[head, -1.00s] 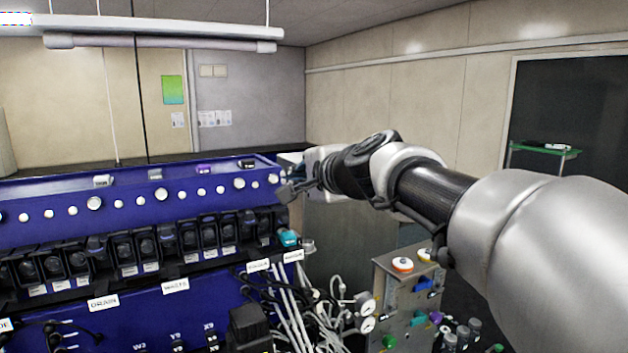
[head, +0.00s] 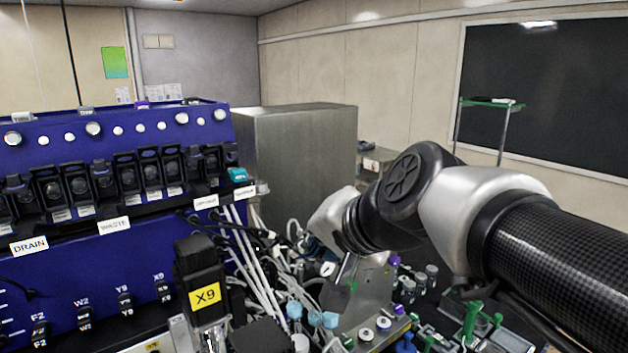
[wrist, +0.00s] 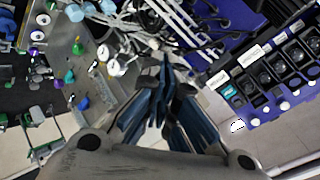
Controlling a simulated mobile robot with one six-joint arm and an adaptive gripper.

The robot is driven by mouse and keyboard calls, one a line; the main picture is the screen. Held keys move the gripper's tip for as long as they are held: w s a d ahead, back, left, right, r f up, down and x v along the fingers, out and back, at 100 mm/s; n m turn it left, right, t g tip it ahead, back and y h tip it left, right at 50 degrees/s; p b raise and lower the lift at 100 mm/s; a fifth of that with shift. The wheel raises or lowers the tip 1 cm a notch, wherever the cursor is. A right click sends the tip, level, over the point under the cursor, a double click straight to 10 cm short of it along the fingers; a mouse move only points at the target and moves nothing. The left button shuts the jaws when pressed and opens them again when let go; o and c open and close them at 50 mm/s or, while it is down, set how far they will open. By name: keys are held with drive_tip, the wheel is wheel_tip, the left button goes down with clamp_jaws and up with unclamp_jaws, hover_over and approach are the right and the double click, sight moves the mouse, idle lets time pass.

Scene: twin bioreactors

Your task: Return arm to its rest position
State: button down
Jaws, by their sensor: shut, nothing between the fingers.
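My arm (head: 405,190) reaches in from the right edge of the head view, and its silver and black wrist links end near the middle of the picture. My gripper is mostly hidden behind the wrist and clutter there. In the wrist view my gripper (wrist: 163,72) points up the picture with its dark, blue-sided fingers together and nothing between them. It is in front of cables and a grey valve plate, and I cannot tell the exact gap to them.
The blue bioreactor panel (head: 70,255) with black pump modules fills the left. White tubes (head: 245,240) and cables crowd the middle. A steel cabinet (head: 295,150) stands behind. A green-edged shelf (head: 492,103) is at the back right. Green-handled fittings (head: 470,318) lie below my arm.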

drive_tip(key=s+d+f+n+g+h+b, duration=0.2)
drive_tip(key=s+d+f+b, duration=0.2)
drive_tip(key=s+d+f, duration=0.3)
drive_tip(key=s+d+f+n+g+h+b, duration=0.2)
drive_tip(key=s+d+f+b, duration=0.3)
drive_tip(key=s+f, duration=0.9)
wheel_tip(320, 180, down, 7)
drive_tip(key=d+n+h, duration=0.1)
drive_tip(key=d, duration=0.2)
drive_tip(key=shift+s+f+h, duration=0.2)
drive_tip(key=shift+s+h, duration=0.1)
drive_tip(key=shift+s, duration=0.05)
